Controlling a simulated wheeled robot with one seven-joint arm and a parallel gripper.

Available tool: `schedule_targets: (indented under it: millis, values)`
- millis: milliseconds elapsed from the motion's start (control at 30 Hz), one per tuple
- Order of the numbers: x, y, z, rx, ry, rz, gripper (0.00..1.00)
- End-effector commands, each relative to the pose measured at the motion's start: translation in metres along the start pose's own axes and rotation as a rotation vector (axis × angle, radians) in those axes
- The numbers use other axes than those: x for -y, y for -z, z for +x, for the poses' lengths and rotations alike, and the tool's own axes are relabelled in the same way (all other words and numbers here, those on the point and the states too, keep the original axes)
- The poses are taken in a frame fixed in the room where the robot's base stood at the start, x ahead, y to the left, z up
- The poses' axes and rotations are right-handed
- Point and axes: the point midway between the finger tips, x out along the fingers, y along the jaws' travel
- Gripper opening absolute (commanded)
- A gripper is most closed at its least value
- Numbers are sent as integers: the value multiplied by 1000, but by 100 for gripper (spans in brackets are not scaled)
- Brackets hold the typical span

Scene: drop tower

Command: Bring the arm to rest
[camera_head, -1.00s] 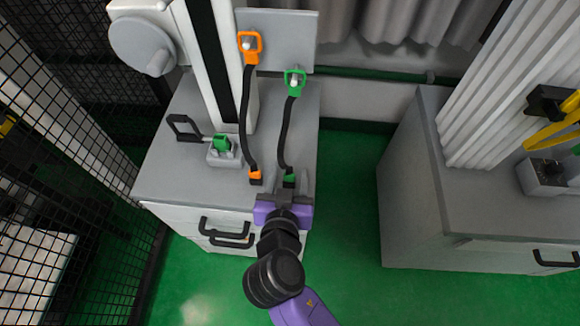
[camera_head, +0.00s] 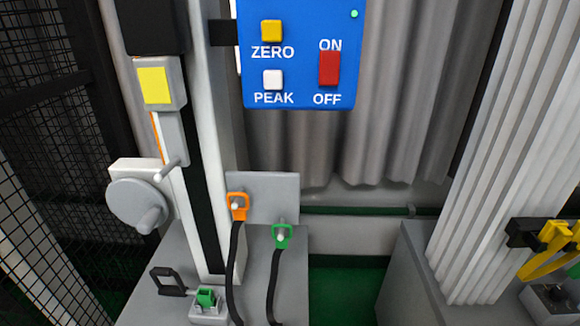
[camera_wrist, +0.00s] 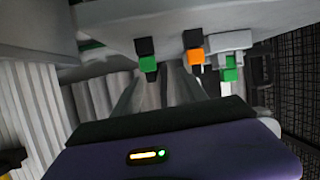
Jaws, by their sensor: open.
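My gripper (camera_wrist: 170,88) shows in the wrist view. Its purple body with a small lit display fills the bottom, and grey fingers stand apart beyond a dark bar. Nothing shows held between them. Past the fingers are a green plug (camera_wrist: 148,64), an orange plug (camera_wrist: 195,57) and a green clip part (camera_wrist: 230,74) on the grey bench. The arm and gripper are out of the head view.
The tower column (camera_head: 205,190) stands on a grey bench (camera_head: 290,290). A blue control box (camera_head: 300,55) is above. A pleated white column (camera_head: 475,160) stands right, mesh fencing (camera_head: 40,200) left.

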Motion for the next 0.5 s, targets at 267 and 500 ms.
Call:
schedule_targets:
  millis: [267,500]
  values:
    - [32,21,-26,-114,257,-94,50]
    - [-5,12,-71,-193,360,-109,50]
